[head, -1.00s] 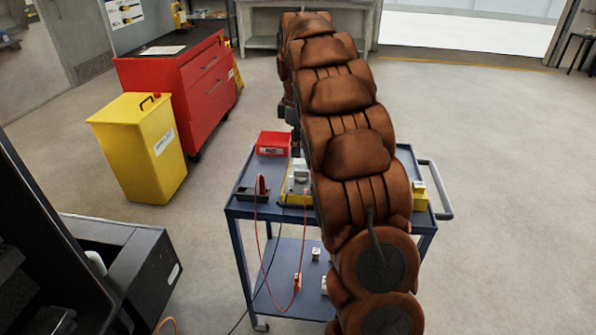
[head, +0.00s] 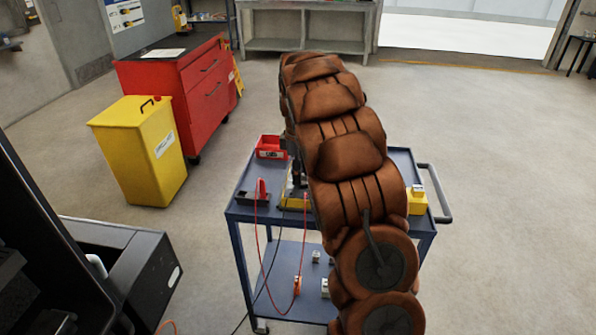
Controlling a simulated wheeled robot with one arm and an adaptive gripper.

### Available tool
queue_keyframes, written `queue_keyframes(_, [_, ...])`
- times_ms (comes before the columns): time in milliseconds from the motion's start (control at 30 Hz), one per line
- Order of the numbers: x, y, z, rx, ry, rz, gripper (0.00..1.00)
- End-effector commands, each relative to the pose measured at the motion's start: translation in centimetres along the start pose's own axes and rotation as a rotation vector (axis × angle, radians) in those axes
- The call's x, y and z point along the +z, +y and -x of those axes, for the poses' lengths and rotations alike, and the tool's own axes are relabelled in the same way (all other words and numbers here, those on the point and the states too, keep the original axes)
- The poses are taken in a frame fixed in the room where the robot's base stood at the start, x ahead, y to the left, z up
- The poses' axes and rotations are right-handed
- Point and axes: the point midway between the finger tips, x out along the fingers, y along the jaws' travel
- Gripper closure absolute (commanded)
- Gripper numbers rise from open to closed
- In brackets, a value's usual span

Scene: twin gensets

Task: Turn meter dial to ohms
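A yellow-edged meter (head: 288,203) lies on top of the blue cart (head: 402,162), partly hidden behind my brown arm. Its dial cannot be made out. My gripper (head: 296,185) shows as a small dark shape at the arm's far end, pointing down over or beside the meter. Whether it touches the meter, and how its fingers stand, cannot be told. A red lead (head: 257,225) hangs from the cart top in a loop.
A red bin (head: 270,154) and a black holder (head: 252,199) sit on the cart's left part, a yellow box (head: 417,206) on its right. A yellow bin (head: 145,160) and red cabinet (head: 165,90) stand at left. Floor at right is clear.

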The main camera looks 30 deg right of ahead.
Motion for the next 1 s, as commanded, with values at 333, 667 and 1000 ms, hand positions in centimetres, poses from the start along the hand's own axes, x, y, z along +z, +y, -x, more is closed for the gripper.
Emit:
queue_keyframes(333, [0.0, 0.0, 0.06, 0.0, 0.0, 0.0, 0.8])
queue_keyframes(667, [0.0, 0.0, 0.07, 0.0, 0.0, 0.0, 1.0])
queue_keyframes(1000, [-0.03, 0.03, 0.05, 0.0, 0.0, -0.031, 1.0])
